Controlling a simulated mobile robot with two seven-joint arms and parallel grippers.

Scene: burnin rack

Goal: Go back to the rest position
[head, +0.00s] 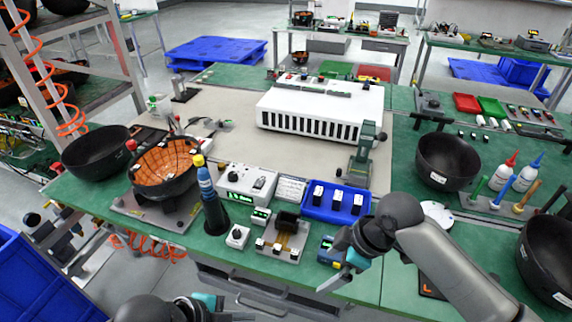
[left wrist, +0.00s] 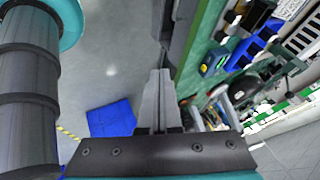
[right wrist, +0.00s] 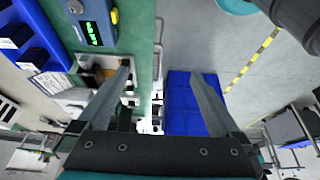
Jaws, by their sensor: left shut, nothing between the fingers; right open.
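My right gripper (head: 342,272) is at the front edge of the green workbench (head: 340,287), next to a small blue-and-yellow meter. In the right wrist view (right wrist: 165,85) its two fingers stand wide apart with nothing between them. My left arm shows at the bottom of the head view, low in front of the bench; its fingertips are hard to make out there. In the left wrist view my left gripper (left wrist: 159,75) has its fingers together and empty, over the floor beside the bench edge.
The meter (right wrist: 92,22) lies close to my right gripper. A blue bin (head: 318,208) with several dark modules, a grey control box (head: 236,184) and a fixture (head: 283,243) stand near the front edge. Black bowls (head: 447,162) stand at the right. Bare floor lies before the bench.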

